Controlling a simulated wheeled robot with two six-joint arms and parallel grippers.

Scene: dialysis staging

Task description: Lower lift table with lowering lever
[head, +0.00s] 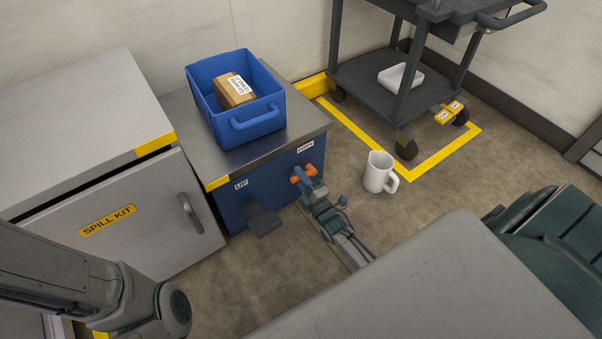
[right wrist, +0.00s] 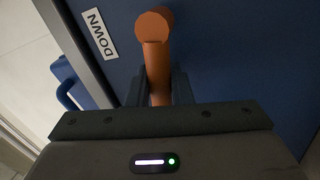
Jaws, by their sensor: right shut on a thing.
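The lift table (head: 286,124) has a grey top and a blue body, and stands beside the spill kit cabinet. Its front carries an "UP" label at left, a dark pedal (head: 262,219) below it, and a "DOWN" label (head: 305,147) at right. The orange lowering lever (head: 304,174) is on the front below the "DOWN" label. My right gripper (head: 307,183) is at the lever; in the right wrist view its fingers are shut on the orange lever (right wrist: 156,62), beside the "DOWN" label (right wrist: 99,34). My left arm shows at lower left, but its fingers are not visible.
A blue bin (head: 257,127) with a cardboard box (head: 234,91) sits on the lift table. The spill kit cabinet (head: 125,215) is at left.

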